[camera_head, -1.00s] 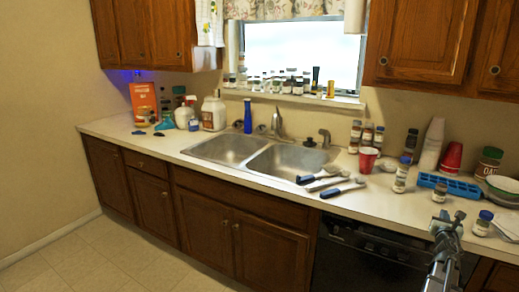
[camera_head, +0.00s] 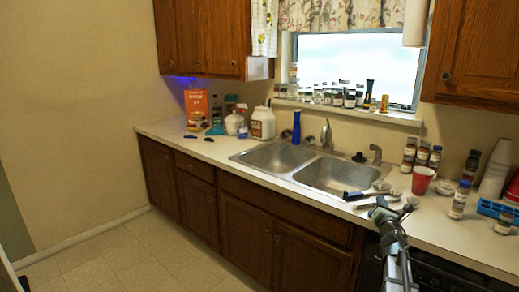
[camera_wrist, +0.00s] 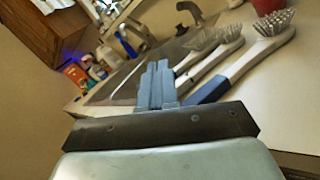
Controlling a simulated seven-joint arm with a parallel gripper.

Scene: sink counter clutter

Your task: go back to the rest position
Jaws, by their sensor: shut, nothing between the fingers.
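My gripper (camera_head: 392,212) is in front of the counter edge, to the right of the sink, in the head view. In the wrist view its two fingers (camera_wrist: 157,85) are together with nothing between them. Two brushes with blue-tipped handles and pale bristle heads lie on the counter beyond it. One brush (camera_wrist: 247,58) shows plainly in the wrist view, and the other brush (camera_wrist: 207,50) lies to its left. In the head view my arm partly covers them.
The double sink (camera_head: 285,163) lies left of my gripper. A red cup (camera_head: 422,181), several spice jars (camera_head: 459,200) and a blue tray (camera_head: 494,209) stand to the right. An orange box (camera_head: 196,108) and bottles are at the far left. The floor in front is clear.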

